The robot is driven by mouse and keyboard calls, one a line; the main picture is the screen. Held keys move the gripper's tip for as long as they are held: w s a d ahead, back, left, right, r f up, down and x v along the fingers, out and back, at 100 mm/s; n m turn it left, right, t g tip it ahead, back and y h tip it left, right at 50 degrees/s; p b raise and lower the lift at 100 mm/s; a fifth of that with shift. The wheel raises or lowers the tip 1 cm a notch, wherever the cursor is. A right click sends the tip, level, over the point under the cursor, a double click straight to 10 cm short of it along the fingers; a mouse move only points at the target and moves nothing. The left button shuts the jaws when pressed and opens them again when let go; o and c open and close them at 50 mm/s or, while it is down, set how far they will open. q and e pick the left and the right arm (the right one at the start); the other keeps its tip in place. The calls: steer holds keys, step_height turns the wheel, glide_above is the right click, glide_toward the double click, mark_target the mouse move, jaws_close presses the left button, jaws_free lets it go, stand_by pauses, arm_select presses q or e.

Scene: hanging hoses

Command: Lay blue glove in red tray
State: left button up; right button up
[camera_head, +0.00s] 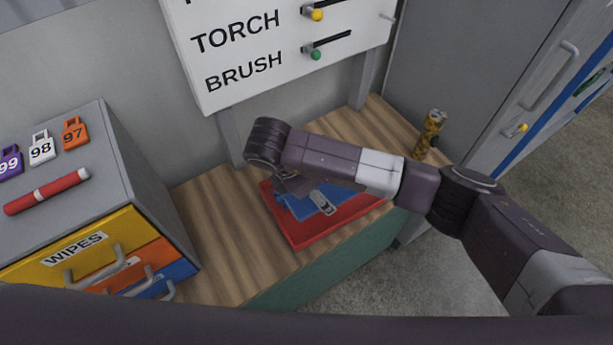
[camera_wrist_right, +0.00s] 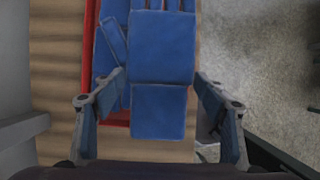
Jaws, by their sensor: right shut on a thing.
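The red tray (camera_head: 305,240) lies on the wooden bench top, partly hidden by my right arm; a strip of it shows in the right wrist view (camera_wrist_right: 88,50). The blue glove (camera_head: 292,208) is over the tray. My right gripper (camera_head: 308,203) is at the glove, pointing down. In the right wrist view the glove (camera_wrist_right: 162,55) runs between the two fingers (camera_wrist_right: 160,92), its thumb to the left and its fingers toward the top. The gripper is shut on it. I cannot tell whether the glove touches the tray floor. My left gripper is out of view.
A drawer cabinet (camera_head: 120,170) with numbered padlocks and a red marker-like stick on top stands at the left. A label board (camera_head: 240,60) is behind the bench. A yellow patterned cylinder (camera_head: 429,135) stands at the bench's back right. Bare wood (camera_head: 215,220) lies left of the tray.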

steer(key=shift+a, duration=0.1)
steer(key=shift+s+d+f+b, duration=0.25)
steer(key=shift+f+b, duration=0.15)
steer(key=shift+f, duration=0.45)
step_height(320, 180, down, 4)
steer(key=b, duration=0.3)
steer(key=shift+w+a+f, duration=0.1)
steer(key=shift+f, duration=0.05)
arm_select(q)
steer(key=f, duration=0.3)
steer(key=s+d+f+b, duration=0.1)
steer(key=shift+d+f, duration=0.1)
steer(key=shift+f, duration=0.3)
arm_select(e)
steer(key=shift+f, duration=0.35)
